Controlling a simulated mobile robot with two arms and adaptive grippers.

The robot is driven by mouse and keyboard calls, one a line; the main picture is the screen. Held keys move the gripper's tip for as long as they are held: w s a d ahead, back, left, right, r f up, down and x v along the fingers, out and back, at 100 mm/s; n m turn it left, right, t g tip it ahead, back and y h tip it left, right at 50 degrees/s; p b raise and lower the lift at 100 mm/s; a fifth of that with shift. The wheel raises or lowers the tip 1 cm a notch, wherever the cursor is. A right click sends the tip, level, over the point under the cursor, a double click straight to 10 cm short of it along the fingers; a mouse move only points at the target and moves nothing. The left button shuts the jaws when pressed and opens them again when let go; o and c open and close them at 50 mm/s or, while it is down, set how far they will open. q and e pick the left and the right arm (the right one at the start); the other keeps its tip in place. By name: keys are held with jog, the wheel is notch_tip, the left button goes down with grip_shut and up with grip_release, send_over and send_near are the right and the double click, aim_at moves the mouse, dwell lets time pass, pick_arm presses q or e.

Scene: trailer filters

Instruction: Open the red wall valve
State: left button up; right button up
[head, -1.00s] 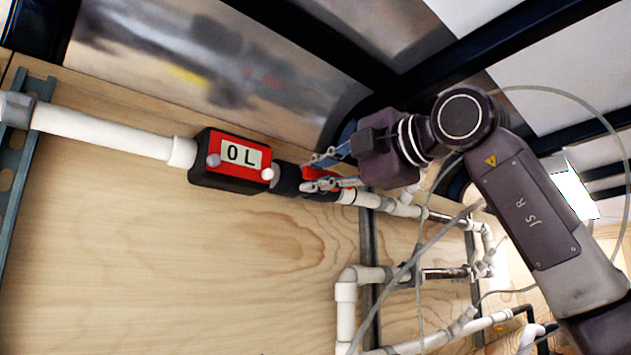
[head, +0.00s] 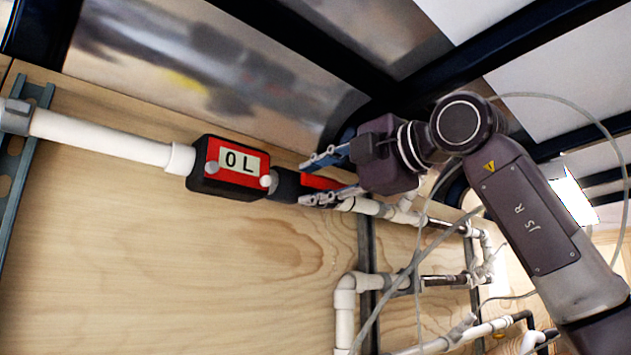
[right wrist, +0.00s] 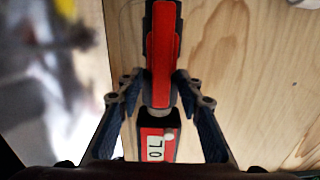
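The red valve handle (head: 318,182) sits on a black valve body in the white pipe run on the wooden wall, just right of the red and black meter. In the right wrist view the red handle (right wrist: 163,50) lies lengthwise in line with the pipe and the meter. My right gripper (head: 304,183) is at the valve, its two fingers spread apart, one above and one below the handle. In the right wrist view the fingers stand on either side of the valve, with gaps visible. My left gripper is out of view.
The red meter (head: 230,165), its display reading "0 L", sits on the pipe left of the valve. More white pipes (head: 345,300) and grey hoses run at the lower right. A metal wall bracket (head: 18,170) is at the far left. The wood panel below the meter is clear.

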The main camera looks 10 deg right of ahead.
jog(key=v, duration=1.2)
dwell(0.3)
